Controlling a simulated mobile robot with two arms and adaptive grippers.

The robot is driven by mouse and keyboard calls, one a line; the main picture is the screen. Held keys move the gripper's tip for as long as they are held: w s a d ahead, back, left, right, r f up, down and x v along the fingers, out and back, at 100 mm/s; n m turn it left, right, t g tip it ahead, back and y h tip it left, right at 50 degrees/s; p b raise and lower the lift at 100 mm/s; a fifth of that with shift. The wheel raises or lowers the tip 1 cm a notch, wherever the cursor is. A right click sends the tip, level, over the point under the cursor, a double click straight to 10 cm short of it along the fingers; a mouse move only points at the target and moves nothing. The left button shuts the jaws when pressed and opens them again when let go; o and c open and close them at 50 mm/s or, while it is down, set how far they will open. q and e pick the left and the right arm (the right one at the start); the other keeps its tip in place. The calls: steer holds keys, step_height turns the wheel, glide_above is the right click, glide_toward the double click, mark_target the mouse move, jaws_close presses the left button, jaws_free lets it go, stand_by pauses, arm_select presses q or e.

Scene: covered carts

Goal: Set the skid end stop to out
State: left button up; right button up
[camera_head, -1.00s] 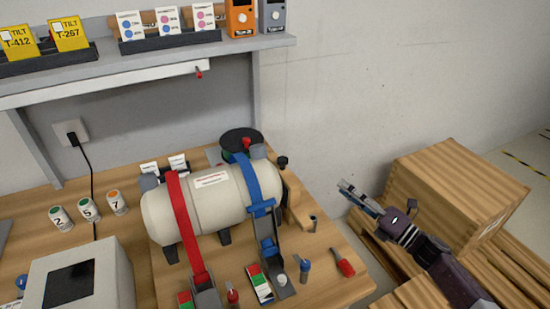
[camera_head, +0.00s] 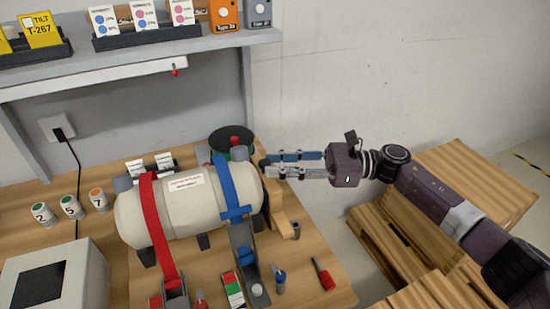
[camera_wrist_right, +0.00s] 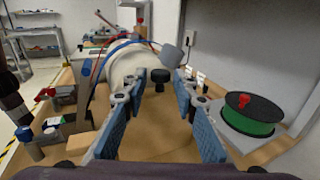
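The skid end stop appears to be the wooden bracket (camera_head: 277,208) at the right end of the cream tank (camera_head: 190,205). It carries a black knob (camera_wrist_right: 160,77), which the fingers largely cover in the head view. My right gripper (camera_head: 267,165) reaches in from the right, fingers pointing left at the top of the bracket. It is open, with the knob between its two blue-padded fingers in the wrist view (camera_wrist_right: 163,82). I cannot tell whether either finger touches the knob. My left gripper is not in view.
A red strap (camera_head: 155,225) and a blue strap (camera_head: 228,190) cross the tank. A black and green reel (camera_head: 230,137) stands behind it. A red-handled tool (camera_head: 323,274) and blue bottle (camera_head: 280,281) lie in front. Wooden crates (camera_head: 470,180) stand at right.

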steer(key=shift+a, duration=0.35)
jaws_close()
